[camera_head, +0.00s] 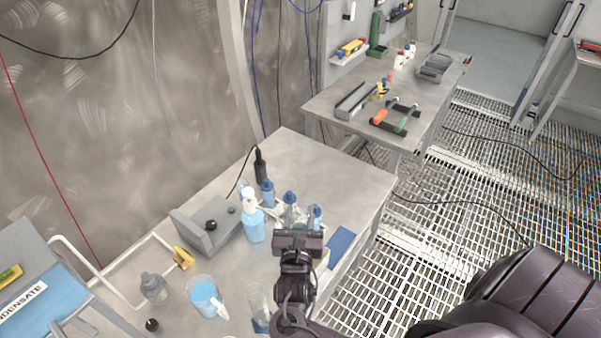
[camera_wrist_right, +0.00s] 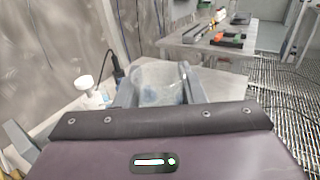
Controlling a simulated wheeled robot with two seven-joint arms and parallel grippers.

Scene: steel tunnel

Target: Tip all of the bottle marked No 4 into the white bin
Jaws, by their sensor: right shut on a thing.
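My right gripper (camera_head: 298,243) is over the near table, with its fingers largely hidden behind its own body. In the right wrist view it is shut on a clear, see-through vessel (camera_wrist_right: 158,84) with bluish patches. No marking on the vessel is readable. Blue-capped bottles (camera_head: 268,192), (camera_head: 290,204), (camera_head: 315,214) stand just beyond the gripper around a pale rack, partly hidden. No "No 4" label is legible on any of them. I cannot make out a white bin for certain. My left gripper is not in view.
A light-blue wash bottle (camera_head: 253,224), a blue-filled jug (camera_head: 205,297), a grey block stand (camera_head: 208,229) and a dark upright tool (camera_head: 260,167) crowd the near table (camera_head: 345,182). The table's far right is clear.

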